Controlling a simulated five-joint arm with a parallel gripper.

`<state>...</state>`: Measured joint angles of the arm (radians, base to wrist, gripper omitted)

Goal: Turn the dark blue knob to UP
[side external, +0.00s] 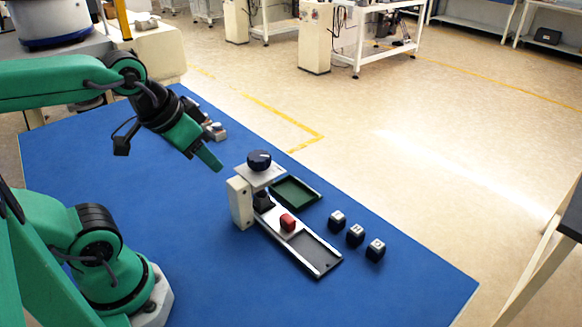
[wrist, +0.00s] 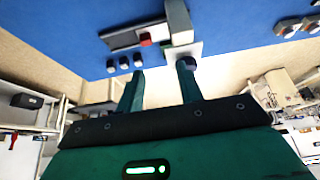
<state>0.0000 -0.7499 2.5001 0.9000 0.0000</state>
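The dark blue knob (side external: 259,160) sits on a pale plate (side external: 273,174) at the top of a white upright block (side external: 240,203). A small light mark shows on the knob, but I cannot read its setting. My green gripper (side external: 217,165) is up and left of the knob in the side view, apart from it. In the wrist view my two fingers (wrist: 160,72) are spread with nothing between them. The knob (wrist: 190,61) shows there beside the right fingertip, partly hidden by it.
A grey channel (side external: 318,253) with a red block (side external: 288,223) runs from the upright block. A green tray (side external: 308,203) lies behind it. Three dark blocks with pale tops (side external: 355,235) stand to the right. More small parts (side external: 218,132) lie behind my gripper. The blue table's front is clear.

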